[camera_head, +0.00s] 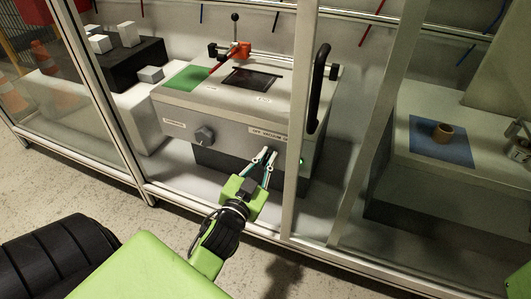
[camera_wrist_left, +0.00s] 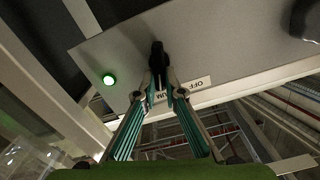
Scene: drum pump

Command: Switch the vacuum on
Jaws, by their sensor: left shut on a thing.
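The vacuum switch, a small black lever knob (camera_wrist_left: 158,58), sits on the grey front panel (camera_head: 225,127) of the box-shaped machine. My left gripper (camera_head: 268,157) reaches through the frame opening to the panel. In the left wrist view its fingertips (camera_wrist_left: 160,88) are shut on the black knob. A label (camera_wrist_left: 196,86) beside the knob shows "OFF" and part of "VACUUM" upside down; the fingers hide the rest. A green light (camera_wrist_left: 109,79) on the panel is lit; it also shows in the head view (camera_head: 302,161). My right gripper is not in view.
A round knob (camera_head: 204,135) is on the panel's left. A black vertical handle (camera_head: 319,88) and a pale frame post (camera_head: 299,110) stand close right of my left gripper. A brown cup (camera_head: 443,133) stands on a blue mat (camera_head: 425,150) at the right.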

